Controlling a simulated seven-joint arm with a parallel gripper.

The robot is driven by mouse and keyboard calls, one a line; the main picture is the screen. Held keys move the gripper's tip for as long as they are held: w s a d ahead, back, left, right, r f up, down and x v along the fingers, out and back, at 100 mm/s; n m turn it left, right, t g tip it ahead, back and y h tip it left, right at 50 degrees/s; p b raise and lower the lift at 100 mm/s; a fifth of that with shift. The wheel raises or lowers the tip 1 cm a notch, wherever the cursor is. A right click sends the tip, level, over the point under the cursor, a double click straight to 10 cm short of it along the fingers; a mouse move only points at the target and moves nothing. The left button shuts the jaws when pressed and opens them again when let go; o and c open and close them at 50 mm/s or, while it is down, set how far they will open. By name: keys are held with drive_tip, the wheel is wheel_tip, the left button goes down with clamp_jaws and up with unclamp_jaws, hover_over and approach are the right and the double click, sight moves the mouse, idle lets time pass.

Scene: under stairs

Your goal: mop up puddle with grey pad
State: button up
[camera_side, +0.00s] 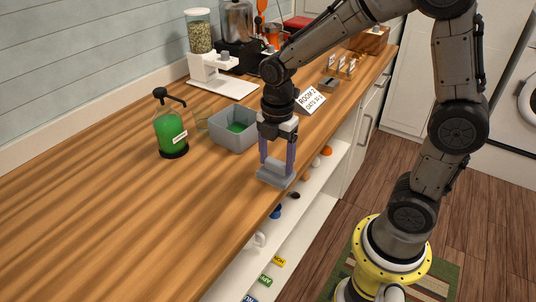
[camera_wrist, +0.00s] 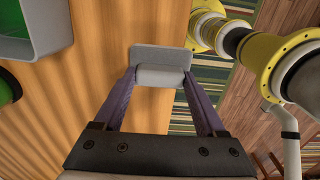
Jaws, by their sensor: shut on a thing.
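The grey pad (camera_side: 270,180) is a flat plate with a raised grip block on top. It is at the front edge of the wooden counter, level, and I cannot tell whether it touches the wood. My gripper (camera_side: 277,166) points down and is shut on the pad's block. In the wrist view, the purple-grey fingers of my gripper (camera_wrist: 159,77) press the block from both sides, and the plate of the pad (camera_wrist: 162,54) shows beyond it, over the counter edge.
A grey bin (camera_side: 230,138) with green inside stands behind my gripper. A sign (camera_side: 311,100) and a grain dispenser (camera_side: 202,50) stand farther back. The counter's left front (camera_side: 120,220) is clear.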

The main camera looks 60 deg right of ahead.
drive_tip(key=shift+s, duration=1.15)
drive_tip(key=shift+a, duration=1.6)
drive_tip(key=shift+w, duration=5.15)
drive_tip(key=shift+s+a, duration=0.1)
drive_tip(key=shift+a, duration=1.3)
drive_tip(key=shift+s, duration=5.05)
wheel_tip(320, 180, up, 8)
